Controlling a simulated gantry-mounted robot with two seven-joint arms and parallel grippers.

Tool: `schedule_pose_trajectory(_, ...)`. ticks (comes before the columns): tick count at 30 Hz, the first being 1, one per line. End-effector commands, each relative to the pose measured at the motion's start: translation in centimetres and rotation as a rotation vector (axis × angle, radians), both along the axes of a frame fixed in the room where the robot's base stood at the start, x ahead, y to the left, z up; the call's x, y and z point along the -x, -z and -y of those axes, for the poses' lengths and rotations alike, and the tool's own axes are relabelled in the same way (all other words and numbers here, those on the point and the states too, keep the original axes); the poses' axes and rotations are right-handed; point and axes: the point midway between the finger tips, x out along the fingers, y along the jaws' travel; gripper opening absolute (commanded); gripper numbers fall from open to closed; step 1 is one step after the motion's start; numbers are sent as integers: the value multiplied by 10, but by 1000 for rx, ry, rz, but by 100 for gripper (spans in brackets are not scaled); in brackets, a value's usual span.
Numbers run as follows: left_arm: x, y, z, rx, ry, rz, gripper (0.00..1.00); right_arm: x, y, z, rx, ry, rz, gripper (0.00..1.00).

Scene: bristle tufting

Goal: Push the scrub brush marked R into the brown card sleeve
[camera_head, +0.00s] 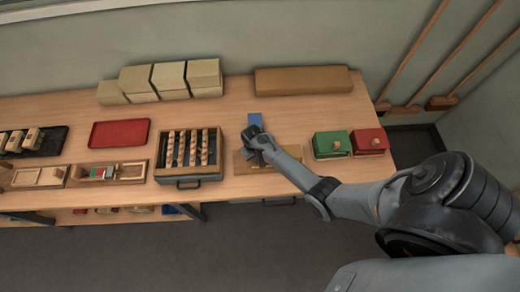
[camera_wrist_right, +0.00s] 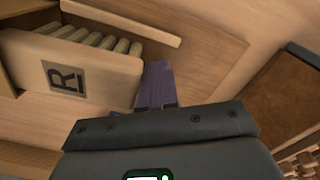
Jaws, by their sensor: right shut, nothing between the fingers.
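The scrub brush marked R (camera_wrist_right: 100,78) shows in the right wrist view as a pale wooden block with a black R on its end and a row of pale bristles along one side. Brown walls lie beside the bristles and at the block's far left; I cannot tell how far the brush is inside the brown card sleeve. My right gripper (camera_wrist_right: 158,88) is shut and empty, its fingers just right of the block; I cannot tell if they touch it. In the head view the right gripper (camera_head: 255,140) is over a tan wooden piece (camera_head: 245,163), hiding the brush. My left gripper is not in view.
A slatted box (camera_head: 188,178) of wooden handles stands left of the gripper. Green (camera_head: 332,145) and red (camera_head: 369,142) boxes stand right. A red tray (camera_head: 119,133) lies left.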

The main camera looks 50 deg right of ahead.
Motion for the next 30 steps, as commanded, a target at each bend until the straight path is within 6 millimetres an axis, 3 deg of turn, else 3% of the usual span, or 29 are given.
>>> schedule_pose_trajectory(30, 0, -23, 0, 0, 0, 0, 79, 30, -1, 27, -1, 0, -2, 0)
